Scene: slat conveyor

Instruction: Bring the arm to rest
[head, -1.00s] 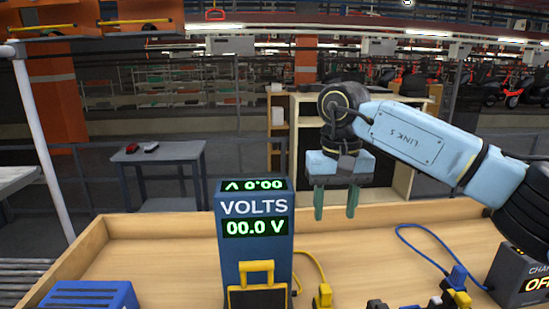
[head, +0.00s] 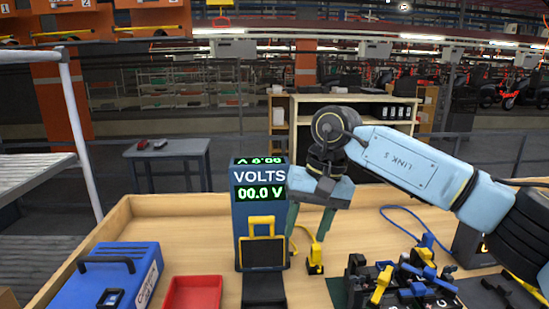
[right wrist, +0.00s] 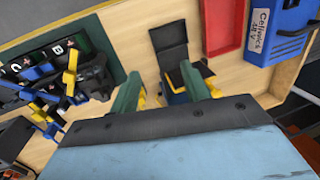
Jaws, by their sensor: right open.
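My right gripper (head: 311,222) hangs over the wooden bench tray, its green fingers pointing down, beside the blue voltmeter (head: 246,219) that reads 00.0 V. The pale blue arm link (head: 415,160) reaches in from the right. My left gripper is not in view.
The wooden tray (head: 180,220) holds a blue box (head: 105,275) and red bin (head: 192,293) at left. A yellow plug (head: 315,258) stands right of the voltmeter. Several blue, yellow and black connectors (head: 385,280) crowd the right front. A dark grey box (head: 470,245) sits behind them.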

